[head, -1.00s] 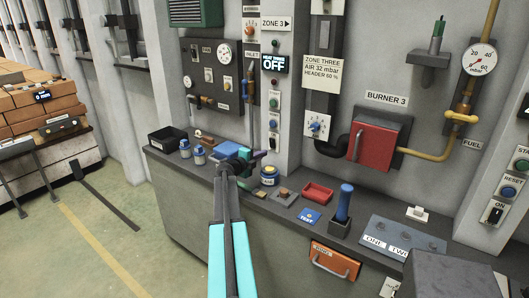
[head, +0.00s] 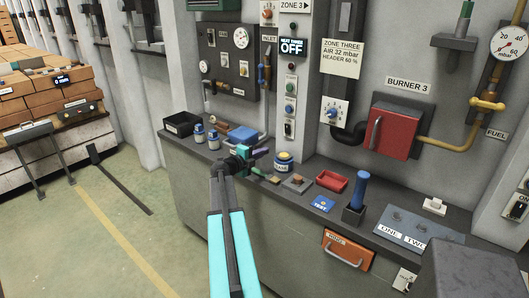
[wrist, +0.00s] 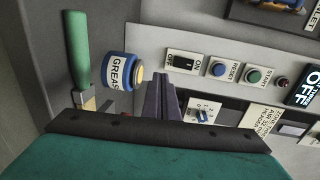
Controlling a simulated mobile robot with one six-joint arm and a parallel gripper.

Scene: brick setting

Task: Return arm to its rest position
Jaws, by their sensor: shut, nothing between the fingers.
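My gripper (head: 262,151) is held over the left part of the grey bench (head: 290,205), at the end of my arm. Its fingers are together and hold nothing. In the wrist view my gripper (wrist: 160,84) points toward a panel with switches and buttons. The blue and yellow grease tin (head: 284,162) stands just right of my gripper in the head view. The same grease tin (wrist: 120,72) shows left of the fingers in the wrist view, apart from them. A green-handled tool (wrist: 77,48) is left of the tin there.
The red burner box (head: 396,127) juts from the wall. Open floor (head: 90,240) lies left.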

